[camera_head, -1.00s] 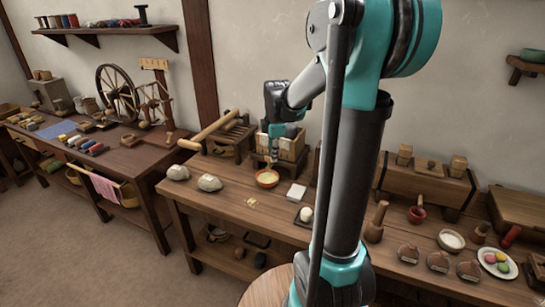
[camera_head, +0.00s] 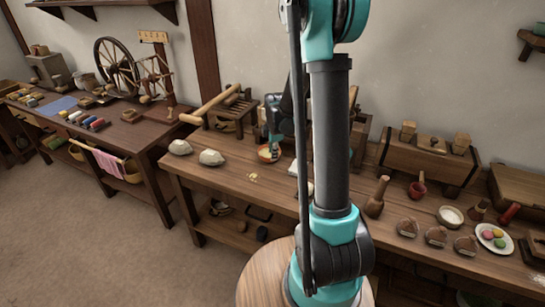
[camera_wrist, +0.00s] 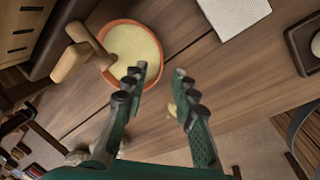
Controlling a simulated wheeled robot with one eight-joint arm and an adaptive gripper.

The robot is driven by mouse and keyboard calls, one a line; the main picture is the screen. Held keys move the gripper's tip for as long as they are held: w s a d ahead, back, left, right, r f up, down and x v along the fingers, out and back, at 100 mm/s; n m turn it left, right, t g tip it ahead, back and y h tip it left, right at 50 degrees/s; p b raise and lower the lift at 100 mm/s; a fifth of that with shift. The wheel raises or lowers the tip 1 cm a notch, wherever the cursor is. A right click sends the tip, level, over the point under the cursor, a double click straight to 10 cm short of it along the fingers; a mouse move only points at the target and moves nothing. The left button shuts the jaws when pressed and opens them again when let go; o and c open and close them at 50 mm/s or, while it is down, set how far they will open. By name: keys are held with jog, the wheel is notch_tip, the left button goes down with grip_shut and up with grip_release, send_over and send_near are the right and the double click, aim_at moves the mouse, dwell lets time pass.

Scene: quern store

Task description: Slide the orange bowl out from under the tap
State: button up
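The orange bowl (camera_head: 264,159) stands on the long wooden bench, with pale yellow meal in it. In the wrist view the orange bowl (camera_wrist: 159,41) is at upper middle. A wooden tap (camera_wrist: 80,54) reaches over its left rim from a dark wooden body. My gripper (camera_wrist: 156,76) is open, with nothing between its fingers. Its left finger overlaps the bowl's lower rim in the picture; I cannot tell whether it touches. Its right finger is over bare bench, right of the bowl. In the head view my gripper (camera_head: 274,141) is at the bowl, partly hidden by my arm.
A white folded cloth or pad (camera_wrist: 234,14) and a dark tray (camera_wrist: 297,46) with a white item lie right of the bowl. Two pale stones (camera_head: 211,157) lie left of it. Bare bench lies between the bowl and the cloth.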

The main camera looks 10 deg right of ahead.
jog(key=shift+x, duration=1.5)
grip_shut()
